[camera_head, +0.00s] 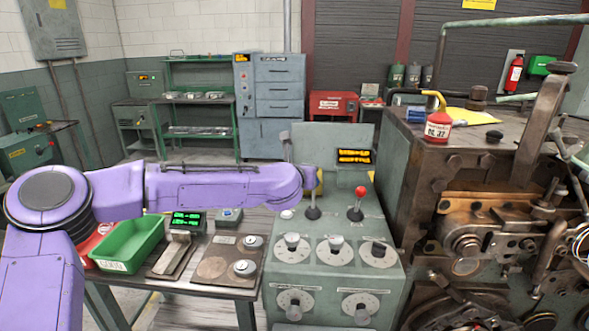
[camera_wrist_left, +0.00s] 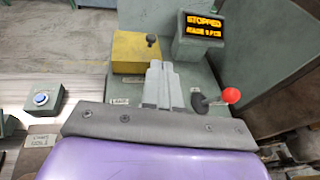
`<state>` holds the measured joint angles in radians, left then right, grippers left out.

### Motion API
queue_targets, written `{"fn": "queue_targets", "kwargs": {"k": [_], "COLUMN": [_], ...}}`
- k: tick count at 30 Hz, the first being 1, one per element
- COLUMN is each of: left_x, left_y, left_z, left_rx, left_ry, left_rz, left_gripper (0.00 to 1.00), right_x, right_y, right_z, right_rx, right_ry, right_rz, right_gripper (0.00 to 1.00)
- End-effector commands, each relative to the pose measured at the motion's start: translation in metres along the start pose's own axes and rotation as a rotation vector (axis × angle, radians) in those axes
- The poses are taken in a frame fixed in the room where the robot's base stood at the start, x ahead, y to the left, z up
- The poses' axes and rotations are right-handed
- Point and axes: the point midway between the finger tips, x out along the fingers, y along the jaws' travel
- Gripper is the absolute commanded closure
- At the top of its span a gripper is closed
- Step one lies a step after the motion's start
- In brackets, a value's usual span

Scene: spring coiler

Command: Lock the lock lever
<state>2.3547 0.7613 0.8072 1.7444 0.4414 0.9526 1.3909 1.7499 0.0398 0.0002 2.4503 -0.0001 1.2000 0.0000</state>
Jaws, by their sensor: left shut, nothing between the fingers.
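The green-grey control console (camera_head: 350,225) stands right of my left arm. A red-knobbed lever (camera_head: 358,203) stands on its top; the lever (camera_wrist_left: 215,99) also shows in the wrist view, leaning right. I cannot tell which one is the lock lever. My left gripper (camera_wrist_left: 162,82) is shut and empty above the console, left of the red knob and apart from it. My right gripper is not in view.
A yellow box (camera_wrist_left: 136,53) with a black knob sits beyond the fingers. A display (camera_wrist_left: 203,28) reads STOPPED. The heavy coiler machine (camera_head: 500,200) closes off the right side. A bench (camera_head: 222,287) with a green tray (camera_head: 130,245) is on the left.

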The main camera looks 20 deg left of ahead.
Motion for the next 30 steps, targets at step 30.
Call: {"fn": "queue_targets", "kwargs": {"k": [30], "left_x": [-0.051], "left_y": [0.003], "left_z": [0.032], "left_rx": [0.001], "left_ry": [0.001], "left_rz": [0.000], "left_gripper": [1.00], "right_x": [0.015], "right_y": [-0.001], "right_z": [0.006], "right_rx": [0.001], "right_ry": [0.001], "right_rz": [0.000], "right_gripper": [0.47]}}
